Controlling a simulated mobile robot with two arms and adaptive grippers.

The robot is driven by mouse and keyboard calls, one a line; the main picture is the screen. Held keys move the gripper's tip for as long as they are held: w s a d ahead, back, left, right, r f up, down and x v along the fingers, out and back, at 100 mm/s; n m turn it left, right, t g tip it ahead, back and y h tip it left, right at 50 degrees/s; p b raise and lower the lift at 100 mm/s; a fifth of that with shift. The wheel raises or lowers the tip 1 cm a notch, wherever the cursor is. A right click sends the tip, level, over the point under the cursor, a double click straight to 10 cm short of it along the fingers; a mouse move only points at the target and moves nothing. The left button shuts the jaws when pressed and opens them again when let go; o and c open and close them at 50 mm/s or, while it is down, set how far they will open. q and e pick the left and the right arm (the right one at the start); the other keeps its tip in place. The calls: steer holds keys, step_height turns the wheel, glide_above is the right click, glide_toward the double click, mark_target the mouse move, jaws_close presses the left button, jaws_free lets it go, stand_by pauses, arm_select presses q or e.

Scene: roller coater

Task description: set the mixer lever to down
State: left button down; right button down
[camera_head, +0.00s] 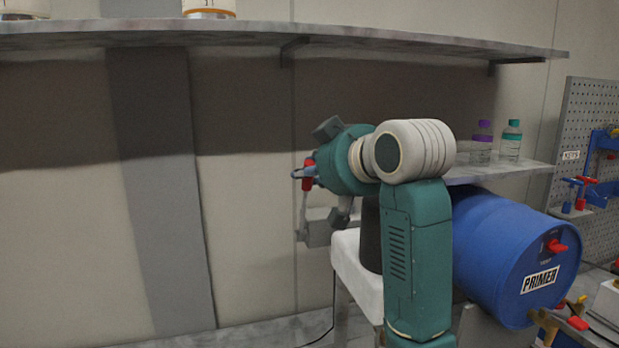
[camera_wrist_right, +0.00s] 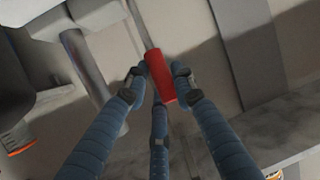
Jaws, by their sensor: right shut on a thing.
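The mixer lever has a red grip (camera_wrist_right: 161,76) on a thin grey rod. In the head view the red grip (camera_head: 308,178) is at the top, and the rod runs down to a grey box (camera_head: 318,232) by the wall, so the lever stands up. My right gripper (camera_wrist_right: 158,85) has its blue fingers closed around the red grip. In the head view my right gripper (camera_head: 303,173) is partly hidden behind its own wrist. My left gripper is not in view.
A dark container (camera_head: 370,240) stands on a white stand (camera_head: 350,268), partly behind my right arm. A shelf (camera_head: 240,34) runs above. A blue PRIMER drum (camera_head: 500,250) and two bottles (camera_head: 510,142) are at right. The wall to the left is clear.

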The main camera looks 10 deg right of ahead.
steer(key=s+d+f+t+y+b, duration=0.1)
steer(key=s+f+t+b, duration=0.4)
steer(key=b, duration=1.1)
steer(key=shift+s+d+f+n+t+y, duration=0.25)
steer(key=shift+s+n+t+y, duration=0.25)
steer(key=shift+s, duration=0.85)
steer(key=c, duration=1.4)
jaws_free()
steer(key=v, duration=1.2)
steer(key=shift+d, duration=0.1)
